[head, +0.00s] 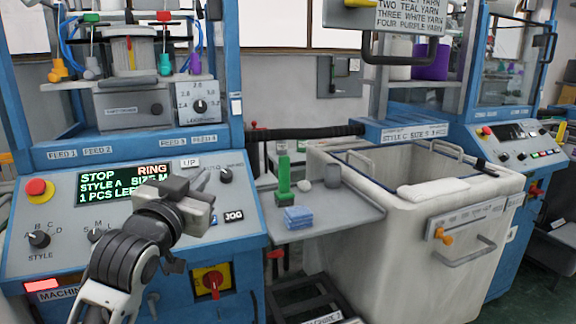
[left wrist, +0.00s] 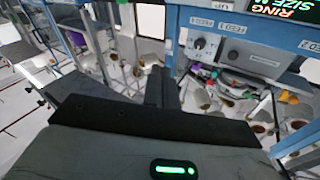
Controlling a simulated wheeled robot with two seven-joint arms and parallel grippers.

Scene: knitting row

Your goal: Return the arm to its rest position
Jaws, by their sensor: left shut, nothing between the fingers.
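My left arm comes in from the bottom left of the head view and reaches over the control panel (head: 120,240) of the near blue machine. My left gripper (head: 203,180) is shut and empty, in front of the panel between the lit display and the JOG button. The left wrist view shows its dark closed fingers (left wrist: 162,88) pointing away from the camera. The gripper appears to be apart from the panel, but the exact gap cannot be told. The gripper hides part of the panel's middle. My right gripper is not in view.
A grey shelf (head: 330,210) beside the panel bears a green spool (head: 284,180) and folded blue cloths (head: 298,217). A large white bin (head: 385,245) stands right of it. A red emergency button (head: 38,188) and a STYLE knob (head: 39,239) stick out of the panel.

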